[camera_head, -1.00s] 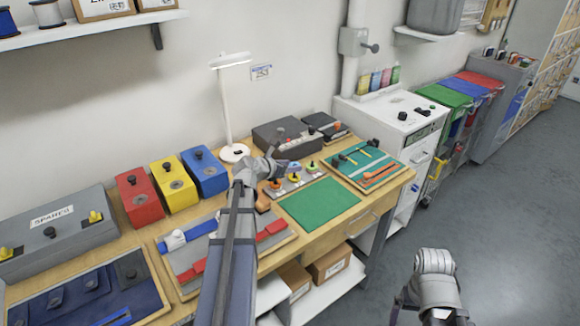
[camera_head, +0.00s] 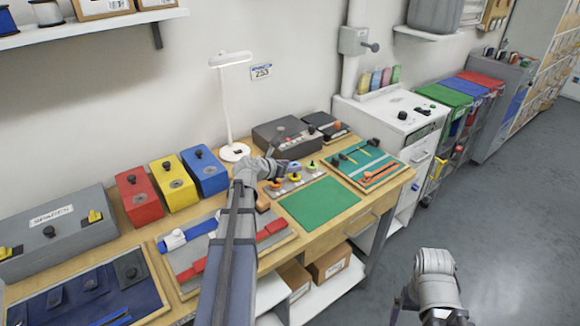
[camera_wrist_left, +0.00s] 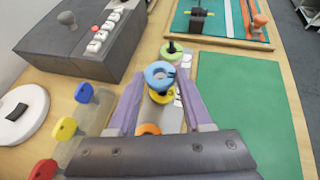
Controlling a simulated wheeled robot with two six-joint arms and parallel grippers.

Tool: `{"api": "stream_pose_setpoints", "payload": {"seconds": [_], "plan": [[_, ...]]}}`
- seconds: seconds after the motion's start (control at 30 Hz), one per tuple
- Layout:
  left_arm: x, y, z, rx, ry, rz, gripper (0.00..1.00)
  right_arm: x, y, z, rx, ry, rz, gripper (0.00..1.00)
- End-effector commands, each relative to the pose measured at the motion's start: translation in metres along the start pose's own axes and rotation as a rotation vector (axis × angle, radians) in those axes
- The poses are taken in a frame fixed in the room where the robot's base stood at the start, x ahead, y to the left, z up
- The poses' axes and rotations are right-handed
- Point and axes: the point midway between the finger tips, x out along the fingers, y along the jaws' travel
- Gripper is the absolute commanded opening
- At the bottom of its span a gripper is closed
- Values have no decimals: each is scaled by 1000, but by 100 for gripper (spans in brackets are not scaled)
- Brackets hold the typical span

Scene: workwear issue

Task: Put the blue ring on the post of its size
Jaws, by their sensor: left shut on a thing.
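My left gripper (camera_wrist_left: 161,78) is shut on the blue ring (camera_wrist_left: 151,71), which sits between its fingertips in the left wrist view. The ring is above a yellow ring (camera_wrist_left: 160,98) on the ring board; I cannot tell the gap between them. A green ring (camera_wrist_left: 172,47) is just beyond, and an orange ring (camera_wrist_left: 148,129) is nearer the gripper's body. In the head view the left gripper (camera_head: 287,165) is over the board at the back of the bench.
A green mat (camera_head: 320,203) lies right of the board. A tool tray (camera_wrist_left: 218,42) and a dark grey box (camera_wrist_left: 83,42) stand behind. Blue, yellow and red round pieces (camera_wrist_left: 66,129) stand at the left, near the white lamp base (camera_wrist_left: 22,113).

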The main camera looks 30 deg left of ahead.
Motion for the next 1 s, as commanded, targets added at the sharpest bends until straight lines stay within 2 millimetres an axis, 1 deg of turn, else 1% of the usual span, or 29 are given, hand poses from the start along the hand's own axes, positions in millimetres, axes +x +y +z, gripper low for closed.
{"api": "stream_pose_setpoints", "payload": {"seconds": [0.7,1.0], "plan": [[5,0,-10,0,0,0,0,11,-1,-1,0,0,0,100],[6,0,-11,0,0,0,0,12,-1,-1,0,0,0,100]]}}
